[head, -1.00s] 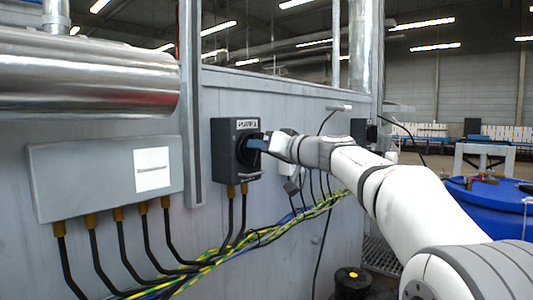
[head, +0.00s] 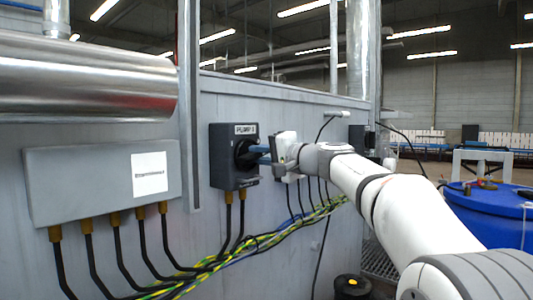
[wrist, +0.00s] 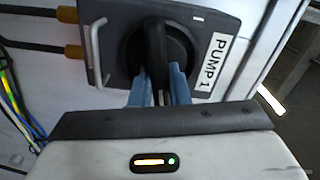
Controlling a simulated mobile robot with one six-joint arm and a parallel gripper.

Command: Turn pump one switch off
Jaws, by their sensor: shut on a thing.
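The pump one switch is a dark grey box (head: 222,165) on the grey panel, with a "PUMP 1" label (wrist: 212,62) that shows clearly in the wrist view. Its round black knob (wrist: 178,45) carries a black handle (wrist: 155,45). In the wrist view the handle runs up and down the picture, roughly along the label's text line. My gripper (wrist: 158,88) has its two blue fingers on either side of the handle, shut on it. In the head view my gripper (head: 257,150) reaches the knob from the right; the fingertips are partly hidden.
A junction box (head: 100,178) with a white label is left of the switch. Black cables and a yellow-green cable bundle (head: 270,235) run below. A metal pipe (head: 85,80) juts out at upper left. A blue drum (head: 490,205) stands at right.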

